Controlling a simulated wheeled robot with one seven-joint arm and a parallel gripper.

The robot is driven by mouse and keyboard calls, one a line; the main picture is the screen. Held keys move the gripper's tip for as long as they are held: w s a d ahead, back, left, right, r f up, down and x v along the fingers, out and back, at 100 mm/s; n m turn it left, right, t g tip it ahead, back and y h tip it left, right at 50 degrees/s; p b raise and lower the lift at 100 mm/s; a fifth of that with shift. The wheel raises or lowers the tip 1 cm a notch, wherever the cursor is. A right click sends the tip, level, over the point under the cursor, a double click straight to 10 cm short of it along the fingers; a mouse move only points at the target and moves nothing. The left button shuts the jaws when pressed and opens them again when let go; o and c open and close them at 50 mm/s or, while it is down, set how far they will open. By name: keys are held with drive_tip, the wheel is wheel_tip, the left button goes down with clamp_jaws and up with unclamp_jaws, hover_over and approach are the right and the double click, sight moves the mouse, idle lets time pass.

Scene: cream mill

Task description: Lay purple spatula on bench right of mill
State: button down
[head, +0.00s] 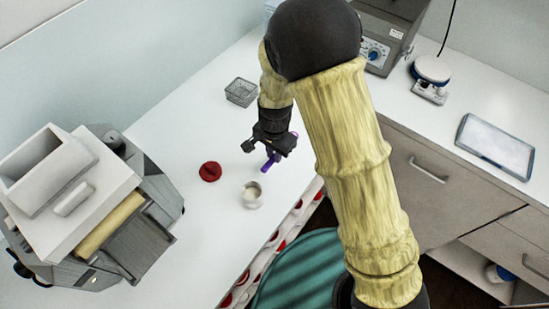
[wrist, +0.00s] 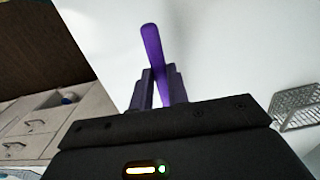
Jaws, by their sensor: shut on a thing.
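The purple spatula (head: 267,163) is held in my gripper (head: 269,152), which is shut on it. Its purple end points down and a little left in the head view, over the white bench (head: 212,227). The spatula (wrist: 155,62) also shows in the wrist view, rising between the two fingers of my gripper (wrist: 157,88). The grey and white mill (head: 95,210) stands on the bench at the left, well apart from my gripper. I cannot tell whether the spatula's tip touches anything.
A white jar (head: 251,195) stands just below the spatula in the picture, with a red lid (head: 210,171) left of it. A wire basket (head: 240,92) stands farther back. A teal stool (head: 300,270) is beyond the bench edge. Bench between mill and lid looks clear.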

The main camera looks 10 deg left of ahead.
drive_tip(key=shift+f, duration=1.9)
drive_tip(key=shift+f, duration=0.2)
drive_tip(key=c, duration=1.4)
unclamp_jaws()
drive_tip(key=shift+o, duration=0.2)
drive_tip(key=shift+r, duration=0.1)
wheel_tip(320, 180, up, 12)
drive_tip(key=b, duration=0.1)
drive_tip(key=shift+r, duration=0.15)
